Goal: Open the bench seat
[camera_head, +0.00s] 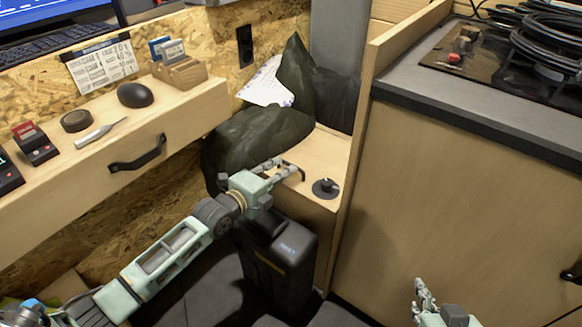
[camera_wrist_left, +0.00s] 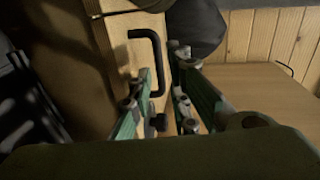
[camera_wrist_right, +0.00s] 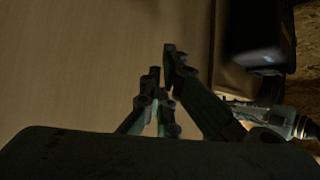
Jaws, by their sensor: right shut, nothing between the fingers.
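The bench seat (camera_head: 326,152) is a pale wooden box top in the middle of the head view, lying flat. A black bar handle stands on it and shows clearly in the left wrist view (camera_wrist_left: 157,62). My left gripper (camera_head: 288,170) is at this handle, its fingers apart with the bar between them; a clear grip on it does not show. It also shows in the left wrist view (camera_wrist_left: 164,78). My right gripper (camera_head: 422,292) is low at the right, away from the seat. Its fingers are together and empty in the right wrist view (camera_wrist_right: 165,68).
Dark green bags (camera_head: 256,138) lie on the back and left of the seat. A round black knob (camera_head: 325,188) sits on its front right. A black case (camera_head: 283,262) stands below. A wooden cabinet (camera_head: 450,180) borders the right; a drawer desk (camera_head: 110,135) the left.

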